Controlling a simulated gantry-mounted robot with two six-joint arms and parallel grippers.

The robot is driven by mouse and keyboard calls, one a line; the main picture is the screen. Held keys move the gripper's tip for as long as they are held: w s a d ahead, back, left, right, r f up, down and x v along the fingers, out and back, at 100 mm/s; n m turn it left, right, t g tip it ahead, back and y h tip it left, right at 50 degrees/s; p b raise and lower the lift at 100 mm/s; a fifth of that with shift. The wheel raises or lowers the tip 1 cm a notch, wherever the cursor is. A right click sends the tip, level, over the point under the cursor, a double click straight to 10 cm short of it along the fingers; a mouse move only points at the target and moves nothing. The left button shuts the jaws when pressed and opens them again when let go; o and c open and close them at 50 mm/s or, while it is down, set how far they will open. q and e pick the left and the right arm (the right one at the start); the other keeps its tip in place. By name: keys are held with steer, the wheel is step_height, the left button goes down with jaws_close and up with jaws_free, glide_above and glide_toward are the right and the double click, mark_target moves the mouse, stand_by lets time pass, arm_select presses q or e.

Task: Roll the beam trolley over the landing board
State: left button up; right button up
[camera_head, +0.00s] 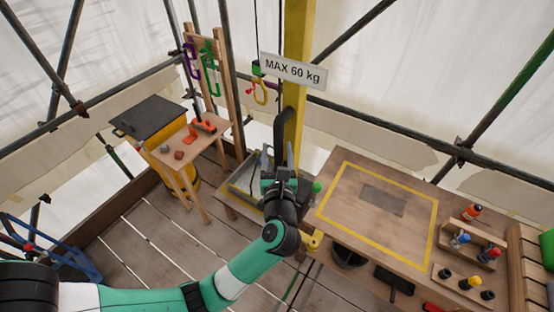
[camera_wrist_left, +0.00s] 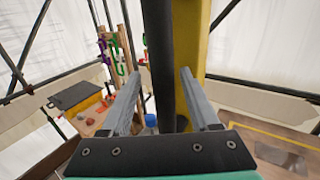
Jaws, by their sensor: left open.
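The landing board (camera_head: 335,205) is a wooden top with a yellow outline and a grey patch, right of the yellow post (camera_head: 297,80). A yellow hook (camera_head: 260,92) hangs by a cable left of the post; the beam trolley itself is not clearly visible. My left gripper (camera_head: 277,160) is open in front of the post. In the left wrist view, a dark upright bar (camera_wrist_left: 158,60) shows between its two apart grey fingers (camera_wrist_left: 160,98); I cannot tell whether it is within their reach. The bar also shows in the head view (camera_head: 281,130). My right gripper is not in view.
A "MAX 60 kg" sign (camera_head: 292,70) is on the post. A tray (camera_head: 240,182) stands beside my left gripper. Bottle racks (camera_head: 466,285) are at the board's right. A small wooden table (camera_head: 185,150) and hook rack (camera_head: 228,90) stand left. The board's outlined area is clear.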

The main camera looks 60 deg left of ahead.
arm_select(q)
steer(key=b+v, duration=0.2)
steer(key=v, duration=0.9)
steer(key=shift+f, duration=0.1)
